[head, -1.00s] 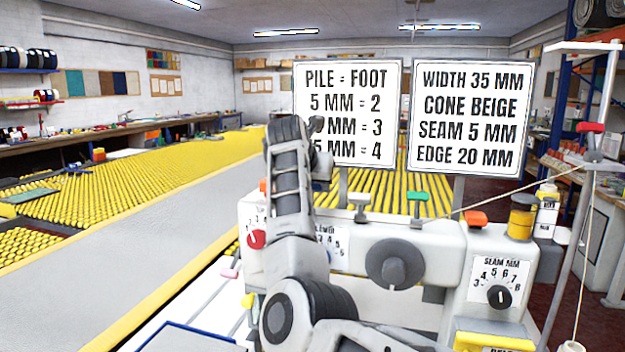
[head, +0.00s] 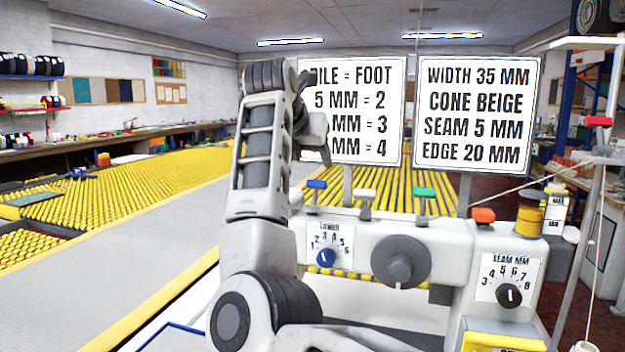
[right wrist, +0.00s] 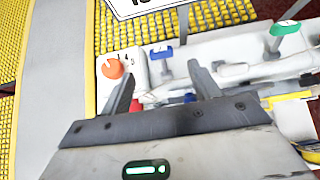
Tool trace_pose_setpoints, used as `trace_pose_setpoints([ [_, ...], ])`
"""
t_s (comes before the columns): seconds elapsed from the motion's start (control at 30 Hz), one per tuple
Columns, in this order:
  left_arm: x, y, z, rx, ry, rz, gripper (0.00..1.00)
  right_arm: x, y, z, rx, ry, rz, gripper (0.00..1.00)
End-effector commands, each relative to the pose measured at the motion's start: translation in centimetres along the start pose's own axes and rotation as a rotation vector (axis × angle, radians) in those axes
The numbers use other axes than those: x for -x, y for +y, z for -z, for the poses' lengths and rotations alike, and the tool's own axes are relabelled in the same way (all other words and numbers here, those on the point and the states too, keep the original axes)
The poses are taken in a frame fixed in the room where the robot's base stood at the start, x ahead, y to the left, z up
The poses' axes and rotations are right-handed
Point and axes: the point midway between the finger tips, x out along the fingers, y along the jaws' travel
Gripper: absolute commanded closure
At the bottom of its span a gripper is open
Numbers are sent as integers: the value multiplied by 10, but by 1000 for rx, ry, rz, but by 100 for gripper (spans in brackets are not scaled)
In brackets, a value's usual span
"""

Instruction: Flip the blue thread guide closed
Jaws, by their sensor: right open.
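The blue thread guide (head: 317,184) is a small blue tab on a short grey post, standing on top of the white machine above the blue dial. I cannot tell whether it is open or closed. In the right wrist view the blue guide (right wrist: 162,52) lies just beyond the gap between the fingers, apart from them. My right gripper (right wrist: 162,88) is open and empty. In the head view my right gripper (head: 314,135) hangs from the raised wrist, above the blue guide, its fingers partly hidden. My left gripper is out of view.
Two sign boards (head: 475,115) rise behind; a large grey knob (head: 400,262) is in front.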

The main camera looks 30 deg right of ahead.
Motion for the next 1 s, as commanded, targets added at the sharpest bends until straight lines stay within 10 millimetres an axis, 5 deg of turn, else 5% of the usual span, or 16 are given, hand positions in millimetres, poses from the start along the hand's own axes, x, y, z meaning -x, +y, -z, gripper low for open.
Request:
trace_pose_setpoints([
  [0.33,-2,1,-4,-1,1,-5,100,50,0,0,-1,0,0,38],
  [1.0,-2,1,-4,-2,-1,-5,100,53,0,0,0,0,1,38],
])
